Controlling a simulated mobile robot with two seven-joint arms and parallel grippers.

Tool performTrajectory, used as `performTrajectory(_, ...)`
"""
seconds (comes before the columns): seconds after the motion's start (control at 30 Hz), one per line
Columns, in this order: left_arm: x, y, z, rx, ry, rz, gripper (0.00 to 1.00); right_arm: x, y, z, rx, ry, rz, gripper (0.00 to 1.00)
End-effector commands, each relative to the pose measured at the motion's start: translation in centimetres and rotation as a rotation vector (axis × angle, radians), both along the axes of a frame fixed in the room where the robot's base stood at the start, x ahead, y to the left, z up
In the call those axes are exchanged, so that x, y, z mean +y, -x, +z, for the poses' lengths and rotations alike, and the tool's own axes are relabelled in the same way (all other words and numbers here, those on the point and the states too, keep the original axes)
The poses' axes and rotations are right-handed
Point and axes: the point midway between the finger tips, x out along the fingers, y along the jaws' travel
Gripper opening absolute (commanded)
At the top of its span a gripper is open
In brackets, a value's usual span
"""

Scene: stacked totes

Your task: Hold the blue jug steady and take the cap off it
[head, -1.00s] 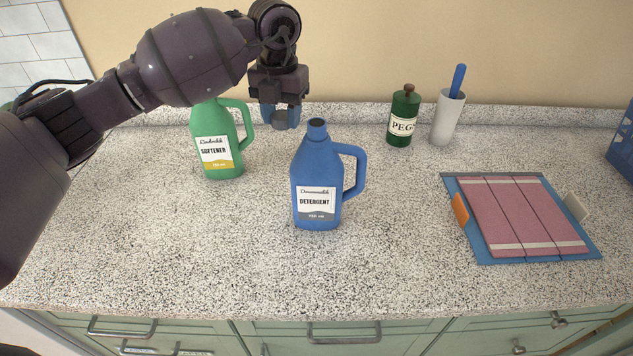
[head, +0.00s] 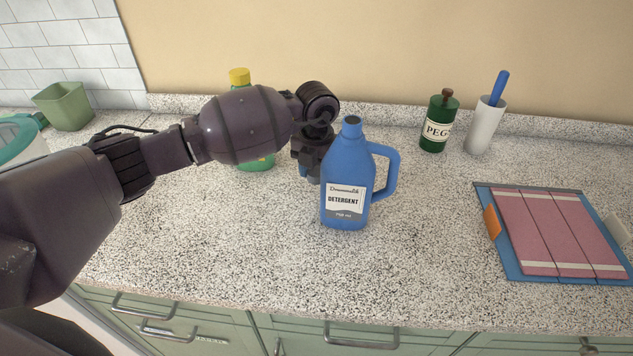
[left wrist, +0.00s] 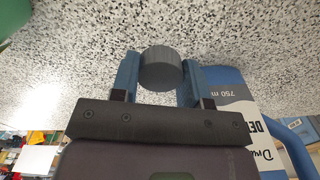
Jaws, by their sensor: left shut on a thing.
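The blue jug (head: 346,165) stands upright on the speckled counter with its handle to the right. Its neck is bare, with a dark opening at the top. My left gripper (head: 308,174) is low, just left of and behind the jug, partly hidden by it. In the left wrist view, its blue fingers (left wrist: 162,85) are shut on a grey round cap (left wrist: 162,68), off the jug. The jug (left wrist: 228,90) shows beside the right finger there; I cannot tell whether they touch. My right gripper is not in view, and nothing holds the jug.
A green softener jug with a yellow cap (head: 239,76) stands behind my left arm. A green PEGS bottle (head: 438,122) and a white pot (head: 486,126) stand at the back right. A folding board (head: 508,262) lies at right. The counter in front is clear.

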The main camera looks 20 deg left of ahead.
Motion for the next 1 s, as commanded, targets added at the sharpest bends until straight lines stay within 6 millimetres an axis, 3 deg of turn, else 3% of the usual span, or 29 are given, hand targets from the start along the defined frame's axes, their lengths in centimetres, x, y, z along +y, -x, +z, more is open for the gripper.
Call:
performTrajectory(0.2,0.0,0.1,-3.4,0.003,0.002,0.000,0.13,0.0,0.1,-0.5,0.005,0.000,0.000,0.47)
performTrajectory(0.63,0.0,0.0,-4.0,0.001,0.001,0.000,0.13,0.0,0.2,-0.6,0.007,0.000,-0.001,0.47)
performTrajectory(0.67,0.0,0.0,-3.9,0.001,0.001,0.000,0.46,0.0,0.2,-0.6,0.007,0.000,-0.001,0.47)
performTrajectory(0.8,0.0,0.0,-3.9,0.001,0.001,0.000,0.67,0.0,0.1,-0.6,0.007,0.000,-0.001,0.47)
performTrajectory(1.0,0.0,0.0,-3.8,0.001,0.001,-0.001,0.67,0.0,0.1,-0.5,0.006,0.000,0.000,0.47)
